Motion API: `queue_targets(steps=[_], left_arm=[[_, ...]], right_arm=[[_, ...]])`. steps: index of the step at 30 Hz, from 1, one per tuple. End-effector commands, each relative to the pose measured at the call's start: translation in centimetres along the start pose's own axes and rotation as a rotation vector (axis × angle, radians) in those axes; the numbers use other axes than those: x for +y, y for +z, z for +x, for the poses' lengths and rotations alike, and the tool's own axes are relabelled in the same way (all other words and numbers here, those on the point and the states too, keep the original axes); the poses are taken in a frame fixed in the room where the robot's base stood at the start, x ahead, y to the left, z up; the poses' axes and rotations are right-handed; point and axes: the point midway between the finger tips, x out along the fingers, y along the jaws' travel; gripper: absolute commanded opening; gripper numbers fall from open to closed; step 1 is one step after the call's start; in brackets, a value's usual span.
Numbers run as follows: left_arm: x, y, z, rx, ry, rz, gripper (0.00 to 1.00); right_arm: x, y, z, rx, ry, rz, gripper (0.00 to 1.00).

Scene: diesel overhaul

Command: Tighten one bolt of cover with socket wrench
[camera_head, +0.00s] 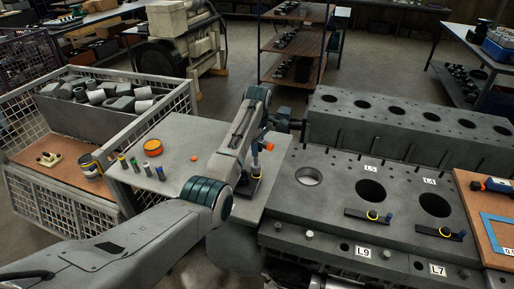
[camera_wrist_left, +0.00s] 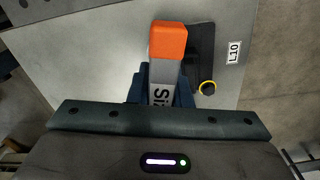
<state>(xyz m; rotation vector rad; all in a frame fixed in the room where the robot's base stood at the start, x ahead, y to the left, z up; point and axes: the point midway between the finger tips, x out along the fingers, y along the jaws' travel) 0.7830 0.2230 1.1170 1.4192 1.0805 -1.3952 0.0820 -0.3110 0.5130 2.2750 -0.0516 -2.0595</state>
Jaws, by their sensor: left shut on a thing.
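My left gripper (camera_head: 254,160) is over the grey table beside the engine block. In the left wrist view its blue jaws (camera_wrist_left: 163,88) are shut on a grey bar with an orange end (camera_wrist_left: 168,42) and lettering starting "Siz", which looks like the socket wrench. The orange end also shows in the head view (camera_head: 268,147). A black piece with a yellow ring (camera_wrist_left: 207,88) lies next to it, beside a label L10. The grey engine block (camera_head: 340,190) has bolt heads (camera_head: 386,254) along its near edge. I cannot tell which part is the cover. My right gripper is out of view.
Two black pieces with yellow rings (camera_head: 369,215) (camera_head: 445,232) lie on the block near open bores. Small cylinders and an orange-topped tin (camera_head: 152,147) stand on the grey table. A wire crate (camera_head: 60,190) is at the left. A wooden board (camera_head: 494,205) is at the right.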

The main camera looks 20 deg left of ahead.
Motion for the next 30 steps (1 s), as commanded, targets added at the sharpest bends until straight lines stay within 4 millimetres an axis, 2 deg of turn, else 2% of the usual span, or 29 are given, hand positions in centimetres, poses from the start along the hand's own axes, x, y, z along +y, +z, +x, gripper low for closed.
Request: queue_targets(steps=[24, 30], left_arm=[[0.27, 0.12, -0.07, 0.000, -0.011, -0.657, 0.00], [0.30, 0.14, -0.07, 0.000, -0.012, -0.754, 0.00]], right_arm=[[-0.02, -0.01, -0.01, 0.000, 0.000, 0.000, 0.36], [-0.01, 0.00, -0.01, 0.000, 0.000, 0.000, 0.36]])
